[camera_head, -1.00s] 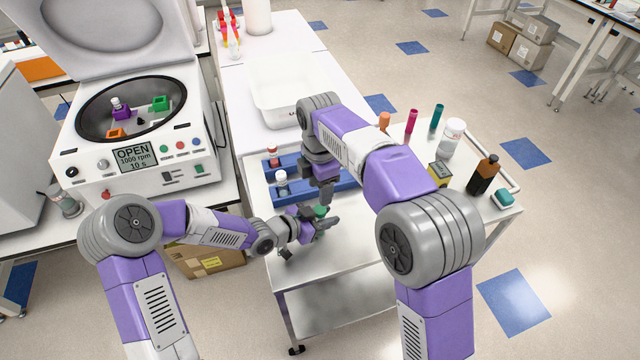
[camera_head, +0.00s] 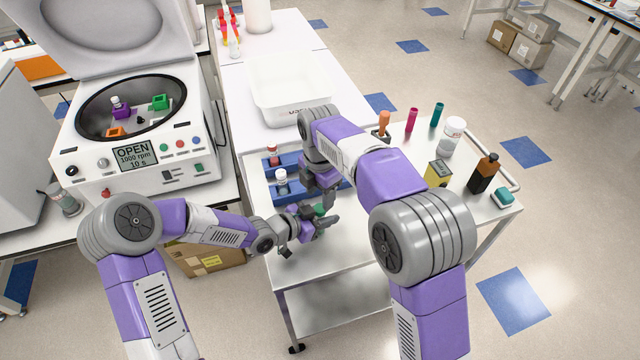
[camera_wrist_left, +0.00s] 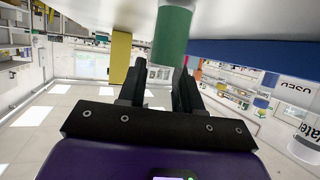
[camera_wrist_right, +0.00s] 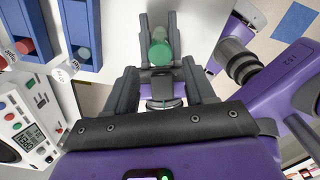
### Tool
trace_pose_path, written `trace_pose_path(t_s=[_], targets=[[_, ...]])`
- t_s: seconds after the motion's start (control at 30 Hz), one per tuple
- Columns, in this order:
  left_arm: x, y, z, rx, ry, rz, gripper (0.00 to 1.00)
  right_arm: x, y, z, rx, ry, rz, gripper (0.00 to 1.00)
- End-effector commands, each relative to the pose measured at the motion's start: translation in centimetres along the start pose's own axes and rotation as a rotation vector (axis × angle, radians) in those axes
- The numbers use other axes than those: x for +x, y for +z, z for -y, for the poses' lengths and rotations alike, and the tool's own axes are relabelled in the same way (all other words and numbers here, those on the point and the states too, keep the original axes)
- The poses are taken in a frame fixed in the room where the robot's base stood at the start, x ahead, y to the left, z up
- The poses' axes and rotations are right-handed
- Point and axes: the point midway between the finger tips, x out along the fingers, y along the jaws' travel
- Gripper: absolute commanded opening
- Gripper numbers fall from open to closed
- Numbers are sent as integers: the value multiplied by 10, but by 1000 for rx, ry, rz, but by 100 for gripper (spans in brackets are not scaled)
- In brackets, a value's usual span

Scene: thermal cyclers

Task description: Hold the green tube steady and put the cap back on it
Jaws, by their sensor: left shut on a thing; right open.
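The green tube (camera_head: 320,210) is in my left gripper (camera_head: 314,228), low over the front of the white cart. In the left wrist view the green tube (camera_wrist_left: 173,38) stands between the closed fingers. In the right wrist view the tube's round green end (camera_wrist_right: 160,53) faces the camera, with the left gripper's dark fingers on both sides of it. My right gripper (camera_wrist_right: 161,80) is open, its fingers apart and pointing toward the tube from above. I see no separate loose cap, and I cannot tell whether the green end is a cap.
An open centrifuge (camera_head: 135,125) is at the left. A white bin (camera_head: 290,92) is behind. Bottles, a yellow box (camera_head: 437,174) and coloured tubes stand at the cart's right. The cart's front is clear.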

Motion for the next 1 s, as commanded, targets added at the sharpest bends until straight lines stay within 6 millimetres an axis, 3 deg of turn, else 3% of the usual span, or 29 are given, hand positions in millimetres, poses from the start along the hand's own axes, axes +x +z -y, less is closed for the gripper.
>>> trace_pose_path(t_s=[0.1, 0.3, 0.7, 1.0], targets=[[0, 0, 0, 0, 0, 0, 0, 20, 0, 1, 1, -3, 0, 54], [0, 0, 0, 0, 0, 0, 0, 41, 0, 0, 0, -1, 1, 54], [0, 0, 0, 0, 0, 0, 0, 47, 0, 0, 1, 0, 0, 53], [0, 0, 0, 0, 0, 0, 0, 47, 0, 0, 1, 1, 1, 7]])
